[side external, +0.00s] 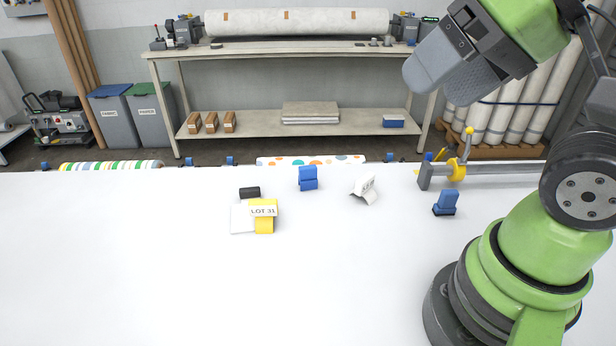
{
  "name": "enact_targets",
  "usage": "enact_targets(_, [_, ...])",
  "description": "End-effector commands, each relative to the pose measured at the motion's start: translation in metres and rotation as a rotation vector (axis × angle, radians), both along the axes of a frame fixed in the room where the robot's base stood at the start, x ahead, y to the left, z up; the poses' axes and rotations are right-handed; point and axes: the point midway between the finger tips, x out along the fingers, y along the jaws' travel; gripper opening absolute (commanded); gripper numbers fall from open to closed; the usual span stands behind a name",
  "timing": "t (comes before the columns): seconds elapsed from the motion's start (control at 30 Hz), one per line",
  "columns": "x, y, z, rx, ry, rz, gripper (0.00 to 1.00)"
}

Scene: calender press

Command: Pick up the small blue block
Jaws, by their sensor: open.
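A small blue block (308,178) stands upright on the white table, right of the yellow item; a seam across its middle makes it look like two stacked pieces. A second small blue piece (446,203), on a dark base, stands farther right near my arm. I cannot tell for certain which one the task names. My gripper (446,76) is at the upper right, raised well above the table and away from both blue things. Its wide grey fingers point down and left. It is open, and I see nothing held.
A folded white card (365,188) stands between the blue things. A grey clamp (425,176) is at the back right. The table's left and front are clear.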

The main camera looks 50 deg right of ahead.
Motion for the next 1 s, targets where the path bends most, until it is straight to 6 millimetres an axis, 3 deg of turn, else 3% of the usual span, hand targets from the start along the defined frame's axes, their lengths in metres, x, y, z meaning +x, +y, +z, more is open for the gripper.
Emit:
enact_targets(0.27, [0.011, -0.003, 0.002, -0.009, 0.023, -0.017, 0.73])
enact_targets(0.37, [0.034, -0.009, 0.003, -0.028, 0.064, -0.049, 0.73])
enact_targets(0.57, [0.103, -0.028, -0.012, -0.082, 0.164, -0.134, 0.73])
enact_targets(0.77, [0.17, -0.048, -0.056, -0.136, 0.256, -0.202, 0.73])
enact_targets(1.0, [0.23, -0.071, -0.14, -0.191, 0.35, -0.257, 0.73])
